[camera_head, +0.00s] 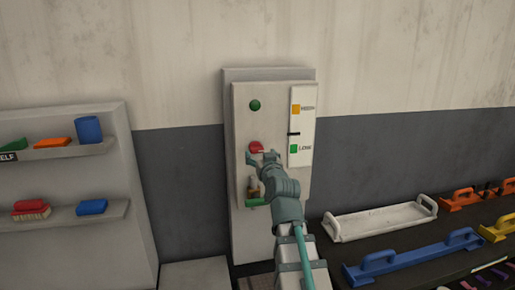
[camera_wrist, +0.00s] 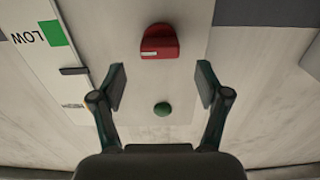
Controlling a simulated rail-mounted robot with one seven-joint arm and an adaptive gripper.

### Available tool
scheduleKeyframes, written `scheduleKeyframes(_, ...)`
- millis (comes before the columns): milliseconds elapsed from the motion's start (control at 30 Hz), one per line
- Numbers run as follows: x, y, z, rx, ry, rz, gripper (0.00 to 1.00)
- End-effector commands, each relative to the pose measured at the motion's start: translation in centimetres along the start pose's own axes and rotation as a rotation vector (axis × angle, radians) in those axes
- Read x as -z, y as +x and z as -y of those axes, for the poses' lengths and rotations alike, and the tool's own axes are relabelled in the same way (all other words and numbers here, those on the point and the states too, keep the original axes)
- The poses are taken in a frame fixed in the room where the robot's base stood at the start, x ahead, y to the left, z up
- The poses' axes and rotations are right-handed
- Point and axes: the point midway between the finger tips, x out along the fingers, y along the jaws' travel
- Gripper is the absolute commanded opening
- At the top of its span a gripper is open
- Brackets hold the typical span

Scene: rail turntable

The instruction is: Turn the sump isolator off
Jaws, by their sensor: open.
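A red rotary knob (camera_head: 256,146) sits on the pale wall panel (camera_head: 241,125). It is probably the sump isolator, though no label naming it is readable. In the wrist view the knob (camera_wrist: 160,42) shows a pale mark near its lower left edge. My gripper (camera_head: 264,156) is at the knob in the head view, partly covering it. In the wrist view my gripper (camera_wrist: 162,80) is open and empty, with its fingers spread wide. The knob appears beyond the fingertips there, and I see no contact. A green round button (camera_head: 254,105) sits above the knob.
A white strip (camera_head: 302,126) with HIGH and LOW marks and a black pointer is right of the knob. A green part (camera_head: 256,202) shows low on the panel beside my arm. Shelves (camera_head: 60,153) stand left; a white tray (camera_head: 380,222) lies right.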

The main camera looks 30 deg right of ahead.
Motion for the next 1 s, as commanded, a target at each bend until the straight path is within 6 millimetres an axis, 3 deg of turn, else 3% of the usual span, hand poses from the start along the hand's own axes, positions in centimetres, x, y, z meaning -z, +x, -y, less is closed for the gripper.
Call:
scheduleKeyframes(100, 0.3, 2.4, 0.0, 0.001, 0.001, 0.001, 0.75)
scheduleKeyframes(300, 0.2, 4.4, 0.0, 0.0, 0.0, 0.0, 0.75)
scheduleKeyframes(700, 0.0, 4.9, 0.0, 0.0, 0.0, 0.0, 0.75)
scheduleKeyframes(1000, 0.0, 4.9, 0.0, 0.0, 0.0, 0.0, 0.27)
